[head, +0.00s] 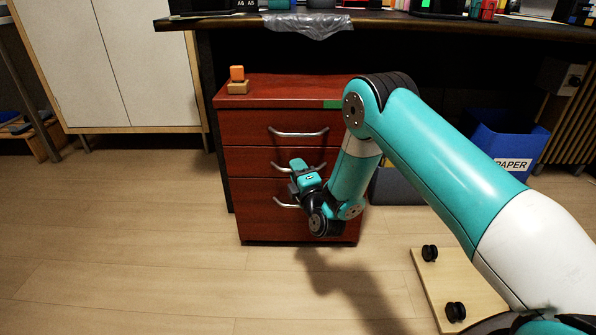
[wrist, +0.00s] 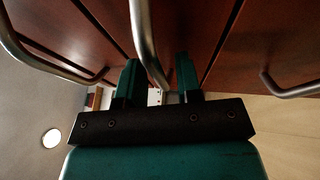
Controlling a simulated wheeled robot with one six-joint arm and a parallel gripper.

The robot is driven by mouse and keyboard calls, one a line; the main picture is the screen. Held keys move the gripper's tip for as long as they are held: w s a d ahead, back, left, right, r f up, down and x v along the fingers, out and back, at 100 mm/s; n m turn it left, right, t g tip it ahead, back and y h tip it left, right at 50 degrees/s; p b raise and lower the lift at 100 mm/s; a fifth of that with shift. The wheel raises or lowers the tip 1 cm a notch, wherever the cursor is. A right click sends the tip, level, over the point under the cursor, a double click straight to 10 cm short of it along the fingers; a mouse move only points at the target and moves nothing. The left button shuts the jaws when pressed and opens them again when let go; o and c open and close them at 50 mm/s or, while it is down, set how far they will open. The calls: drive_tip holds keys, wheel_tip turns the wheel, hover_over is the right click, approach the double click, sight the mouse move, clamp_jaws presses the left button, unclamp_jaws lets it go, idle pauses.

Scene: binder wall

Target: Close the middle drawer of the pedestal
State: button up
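The red-brown pedestal (head: 262,90) stands under the desk with three drawers, each with a metal bar handle. The middle drawer (head: 250,164) looks flush or nearly flush with the drawers above and below; I cannot tell if a small gap remains. My gripper (head: 298,176) is at the front of the middle drawer, partly covering its handle. In the wrist view my gripper (wrist: 157,80) has its two teal fingers apart, with the middle handle (wrist: 144,40) running between them. Contact with the fingers is unclear. My arm hides the pedestal's right side.
Small wooden blocks (head: 238,82) sit on the pedestal top. A blue paper bin (head: 508,142) stands at right. A wheeled board (head: 450,285) lies on the floor at front right. The desk edge (head: 230,22) overhangs above. Floor at front left is clear.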

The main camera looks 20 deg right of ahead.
drive_tip(key=shift+d, duration=0.25)
drive_tip(key=shift+s, duration=0.1)
drive_tip(key=s+d+f+b, duration=0.1)
drive_tip(key=s+f+b, duration=0.2)
drive_tip(key=s+b, duration=1)
drive_tip(key=s, duration=0.4)
drive_tip(key=shift+d, duration=0.15)
drive_tip(key=shift+w+r, duration=0.1)
